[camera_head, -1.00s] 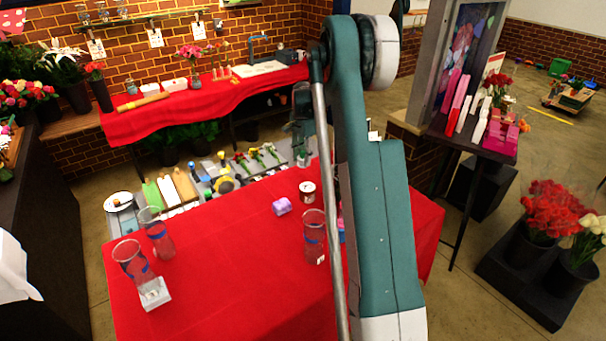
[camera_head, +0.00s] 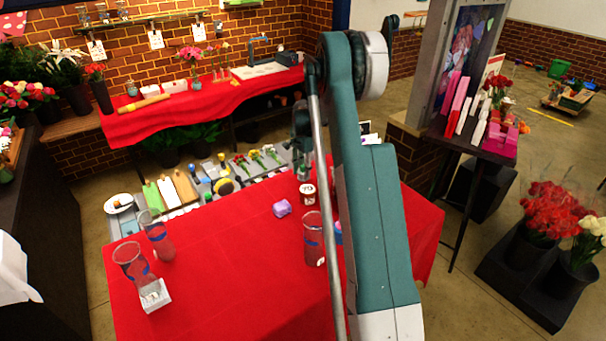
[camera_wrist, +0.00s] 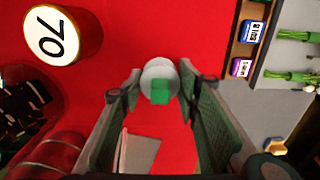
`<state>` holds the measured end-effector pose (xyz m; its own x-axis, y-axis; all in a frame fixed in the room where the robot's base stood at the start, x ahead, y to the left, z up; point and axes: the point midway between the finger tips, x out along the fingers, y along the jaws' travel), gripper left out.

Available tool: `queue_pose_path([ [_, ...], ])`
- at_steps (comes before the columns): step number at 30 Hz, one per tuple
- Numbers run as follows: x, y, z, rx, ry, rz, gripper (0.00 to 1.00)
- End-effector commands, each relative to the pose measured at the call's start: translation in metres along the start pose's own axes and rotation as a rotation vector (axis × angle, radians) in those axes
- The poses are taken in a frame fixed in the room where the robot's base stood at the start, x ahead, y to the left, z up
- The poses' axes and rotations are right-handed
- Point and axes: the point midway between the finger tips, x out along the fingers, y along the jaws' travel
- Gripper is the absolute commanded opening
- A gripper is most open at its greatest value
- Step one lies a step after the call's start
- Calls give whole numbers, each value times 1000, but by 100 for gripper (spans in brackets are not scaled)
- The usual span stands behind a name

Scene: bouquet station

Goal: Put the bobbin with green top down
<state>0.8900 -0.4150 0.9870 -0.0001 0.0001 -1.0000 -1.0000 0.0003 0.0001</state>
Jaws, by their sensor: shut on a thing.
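The bobbin (camera_wrist: 160,68), pale grey with a green top, shows in the wrist view between the two fingers of my gripper (camera_wrist: 160,82). My gripper is shut on it, with its fingers along both sides. Red cloth lies beyond it, and I cannot tell whether its base touches the cloth. In the head view my gripper (camera_head: 303,160) is small and partly hidden by my arm, just behind a dark red can at the far edge of the red table (camera_head: 225,270).
The can (camera_wrist: 62,36), labelled 70, stands left of the bobbin. Two more vases stand left. A grey tray (camera_wrist: 285,105) with green stems lies right.

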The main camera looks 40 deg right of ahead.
Motion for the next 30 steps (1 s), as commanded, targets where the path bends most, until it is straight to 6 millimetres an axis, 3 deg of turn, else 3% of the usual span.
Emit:
queue_pose_path([
  [4,11,0,0,0,0,0,20],
  [18,16,0,0,0,0,0,20],
  [19,16,0,0,0,0,0,34],
  [22,16,0,0,0,0,0,47],
  [30,15,0,0,0,0,0,47],
])
